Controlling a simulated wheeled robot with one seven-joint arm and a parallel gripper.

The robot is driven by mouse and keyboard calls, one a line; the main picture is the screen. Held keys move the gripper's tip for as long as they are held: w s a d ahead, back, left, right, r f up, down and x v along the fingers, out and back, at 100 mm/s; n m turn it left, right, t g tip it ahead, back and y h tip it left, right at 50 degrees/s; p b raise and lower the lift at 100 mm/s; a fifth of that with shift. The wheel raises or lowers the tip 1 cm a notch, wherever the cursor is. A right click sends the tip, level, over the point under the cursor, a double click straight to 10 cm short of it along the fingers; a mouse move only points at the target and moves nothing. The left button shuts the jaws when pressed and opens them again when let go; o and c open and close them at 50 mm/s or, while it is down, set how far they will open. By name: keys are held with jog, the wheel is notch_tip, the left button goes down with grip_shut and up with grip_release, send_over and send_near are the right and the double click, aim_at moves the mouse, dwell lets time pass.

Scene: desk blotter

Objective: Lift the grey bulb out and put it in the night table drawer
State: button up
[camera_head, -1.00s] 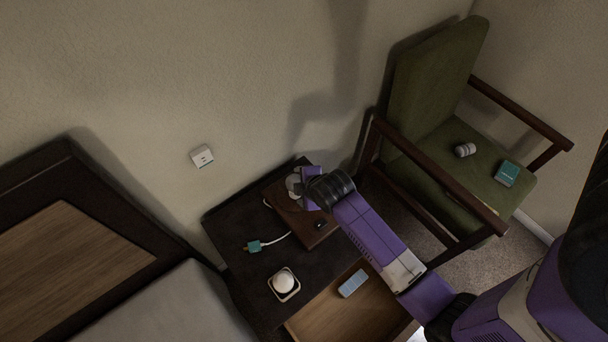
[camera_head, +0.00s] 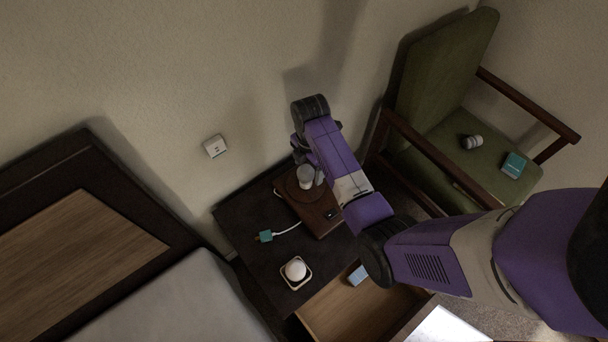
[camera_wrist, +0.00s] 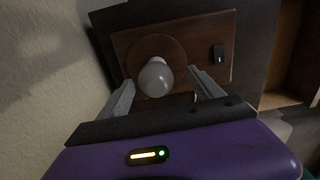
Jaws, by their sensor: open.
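The grey bulb (camera_head: 306,175) stands on the round disc of a brown wooden lamp base (camera_head: 327,222) on the dark night table (camera_head: 240,222). In the wrist view the grey bulb (camera_wrist: 156,80) shows in front of the lamp base (camera_wrist: 212,82), its pale neck toward the disc. My gripper (camera_wrist: 161,75) is open, one finger to each side of the bulb; I see no contact. In the head view my wrist is above and behind the bulb and partly hides the fingers. The night table drawer (camera_head: 330,312) is open; my arm covers part of it.
A white bulb (camera_head: 295,269) sits in a square holder on the night table. A blue object (camera_head: 357,275) is in the drawer, partly hidden. A green chair (camera_head: 450,140) stands right; the wall is close behind.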

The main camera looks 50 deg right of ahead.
jog(key=f, duration=0.7)
jog(key=shift+w+a+f, duration=0.1)
jog(key=shift+w, duration=0.3)
jog(key=c, duration=1.3)
notch_tip(320, 180, up, 20)
jog(key=shift+p, duration=0.8)
